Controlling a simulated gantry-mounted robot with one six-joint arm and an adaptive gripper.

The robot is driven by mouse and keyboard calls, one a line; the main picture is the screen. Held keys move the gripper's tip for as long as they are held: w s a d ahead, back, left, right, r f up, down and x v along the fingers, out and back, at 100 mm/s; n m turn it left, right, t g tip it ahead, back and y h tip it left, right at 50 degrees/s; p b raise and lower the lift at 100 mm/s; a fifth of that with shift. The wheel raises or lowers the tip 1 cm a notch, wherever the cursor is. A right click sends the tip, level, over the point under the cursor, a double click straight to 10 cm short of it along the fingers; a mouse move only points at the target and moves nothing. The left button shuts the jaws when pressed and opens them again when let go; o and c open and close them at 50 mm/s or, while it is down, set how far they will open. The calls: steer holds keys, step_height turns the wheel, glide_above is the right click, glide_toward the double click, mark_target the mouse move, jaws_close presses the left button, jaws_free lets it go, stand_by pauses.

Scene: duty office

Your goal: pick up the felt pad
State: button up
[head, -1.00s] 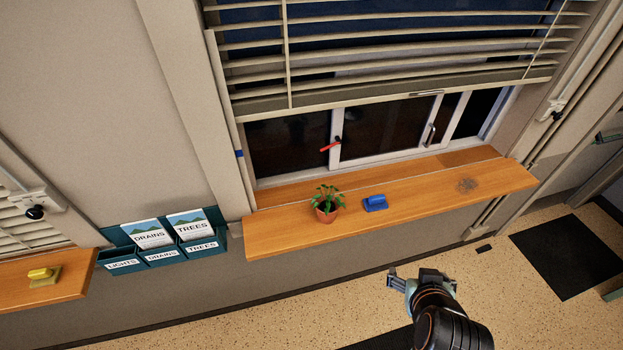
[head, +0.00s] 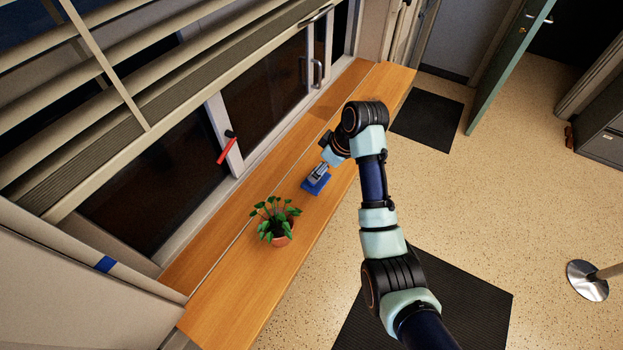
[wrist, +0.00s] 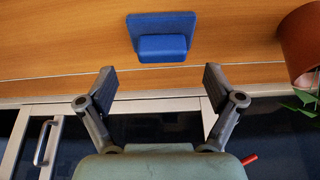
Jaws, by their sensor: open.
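The blue felt pad (head: 314,187), a flat base with a raised block-like grip, lies on the wooden sill (head: 225,305) by the window. In the wrist view the pad (wrist: 162,40) is near the top centre, just beyond the fingertips. My gripper (head: 319,171) is over the sill at the pad and partly hides it in the head view. In the wrist view my gripper (wrist: 160,78) has its two fingers spread wide, with nothing between them. The pad appears outside the fingers; I cannot tell the exact height gap.
A potted plant (head: 281,237) stands on the sill close to the pad; its terracotta pot (wrist: 302,45) also shows in the wrist view. The window with a red handle (head: 227,150) and blinds (head: 165,90) border the sill. Open floor lies to the right.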

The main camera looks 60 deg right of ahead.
steer(key=x, duration=0.5)
steer(key=shift+a+f+b, duration=0.1)
steer(key=shift+a+b, duration=0.05)
steer(key=shift+b, duration=0.2)
steer(key=c, duration=1.2)
steer(key=shift+c, duration=0.2)
step_height(320, 180, up, 20)
steer(key=p, duration=0.7)
